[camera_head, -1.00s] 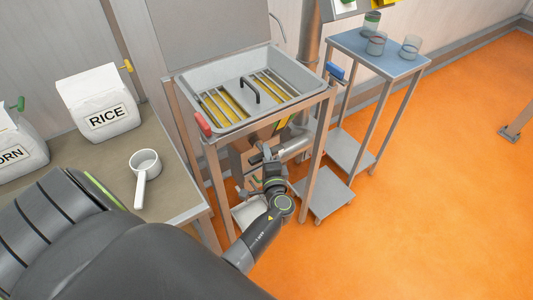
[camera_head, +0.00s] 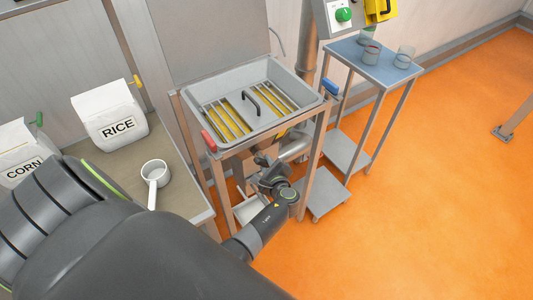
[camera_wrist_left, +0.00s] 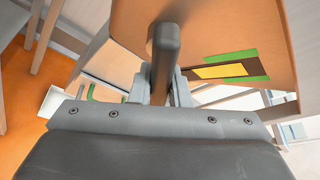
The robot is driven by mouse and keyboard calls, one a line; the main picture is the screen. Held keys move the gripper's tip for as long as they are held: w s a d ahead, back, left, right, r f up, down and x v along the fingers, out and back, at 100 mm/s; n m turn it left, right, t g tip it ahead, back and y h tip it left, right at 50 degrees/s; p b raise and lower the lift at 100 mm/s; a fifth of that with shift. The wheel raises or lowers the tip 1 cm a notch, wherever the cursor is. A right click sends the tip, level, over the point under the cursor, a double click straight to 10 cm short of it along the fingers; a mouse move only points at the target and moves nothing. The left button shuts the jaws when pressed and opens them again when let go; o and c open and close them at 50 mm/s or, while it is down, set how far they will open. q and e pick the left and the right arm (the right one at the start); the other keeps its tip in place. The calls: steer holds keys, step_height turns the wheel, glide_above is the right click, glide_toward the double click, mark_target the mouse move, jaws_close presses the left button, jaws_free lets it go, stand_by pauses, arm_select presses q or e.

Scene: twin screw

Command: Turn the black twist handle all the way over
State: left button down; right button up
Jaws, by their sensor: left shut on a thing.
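The black twist handle (camera_wrist_left: 163,55) stands out from a tan panel (camera_wrist_left: 225,25) in the left wrist view. It looks dark grey there and runs roughly upright in that picture. My left gripper (camera_wrist_left: 160,92) is shut on it, one finger on each side. In the head view my left gripper (camera_head: 262,162) is below the front of the steel hopper (camera_head: 285,118), and the twist handle itself is hidden or too small to make out. My right gripper is not in view.
The panel has a green and yellow marking (camera_wrist_left: 225,70). A grate with a black bar handle (camera_head: 251,102) lies in the hopper. A red grip (camera_head: 209,141) is at its left corner. A table with a white scoop (camera_head: 154,174) stands left, a blue-topped cart (camera_head: 375,62) right.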

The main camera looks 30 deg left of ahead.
arm_select(q)
steer(key=m+g+p, duration=0.1)
steer(key=m+p, duration=0.1)
steer(key=shift+r+m+g, duration=0.2)
steer(key=shift+m+g, duration=0.2)
steer(key=m+g+y+p, duration=0.1)
steer(key=m, duration=0.1)
steer(key=shift+f+m+g+p, duration=0.15)
steer(key=shift+m+g+p, duration=0.15)
steer(key=shift+g+p, duration=0.1)
steer(key=c, duration=1.4)
jaws_free()
steer(key=shift+o, duration=0.2)
